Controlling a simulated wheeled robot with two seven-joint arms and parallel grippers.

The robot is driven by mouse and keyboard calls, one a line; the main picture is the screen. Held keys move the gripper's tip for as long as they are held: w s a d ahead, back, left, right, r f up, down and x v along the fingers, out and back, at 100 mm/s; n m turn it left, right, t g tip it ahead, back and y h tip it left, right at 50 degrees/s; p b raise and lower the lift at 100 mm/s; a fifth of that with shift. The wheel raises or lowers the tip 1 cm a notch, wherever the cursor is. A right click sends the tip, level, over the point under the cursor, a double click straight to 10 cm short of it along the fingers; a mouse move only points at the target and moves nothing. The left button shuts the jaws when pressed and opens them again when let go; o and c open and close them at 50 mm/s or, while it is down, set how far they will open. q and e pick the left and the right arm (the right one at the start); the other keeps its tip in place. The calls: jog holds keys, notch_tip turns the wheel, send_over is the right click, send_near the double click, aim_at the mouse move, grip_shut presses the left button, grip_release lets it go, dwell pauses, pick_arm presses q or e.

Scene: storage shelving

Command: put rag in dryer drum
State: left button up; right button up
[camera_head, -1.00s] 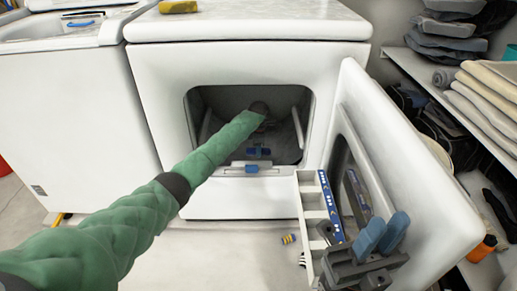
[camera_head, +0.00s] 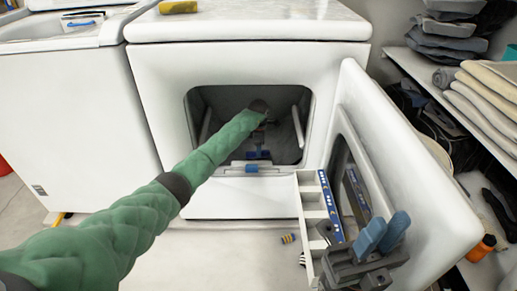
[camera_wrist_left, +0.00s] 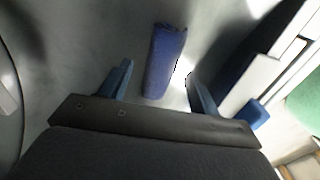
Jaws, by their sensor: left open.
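The rag (camera_wrist_left: 165,60) shows in the left wrist view as a dark blue roll lying on the pale grey inner surface of the dryer drum (camera_head: 286,137). My left arm reaches through the dryer opening. My left gripper (camera_head: 259,155) is inside, near the lower front of the opening. In the wrist view its blue fingers (camera_wrist_left: 160,88) are apart; the rag's near end lies between them, touching neither. In the head view I cannot clearly separate the rag from the fingers. My right gripper (camera_head: 383,232) is outside, in front of the open dryer door, open and empty.
The white dryer door (camera_head: 425,180) hangs open to the right. A white rack with blue trim (camera_head: 315,212) stands near my right gripper. A small striped object (camera_head: 288,238) lies on the floor. Shelves with folded towels (camera_head: 485,95) stand at right, a washer (camera_head: 75,120) at left.

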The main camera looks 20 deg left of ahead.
pick_arm(q)
notch_tip(320, 180, up, 12)
jog(key=p, duration=0.2)
jog(key=shift+p, duration=0.35)
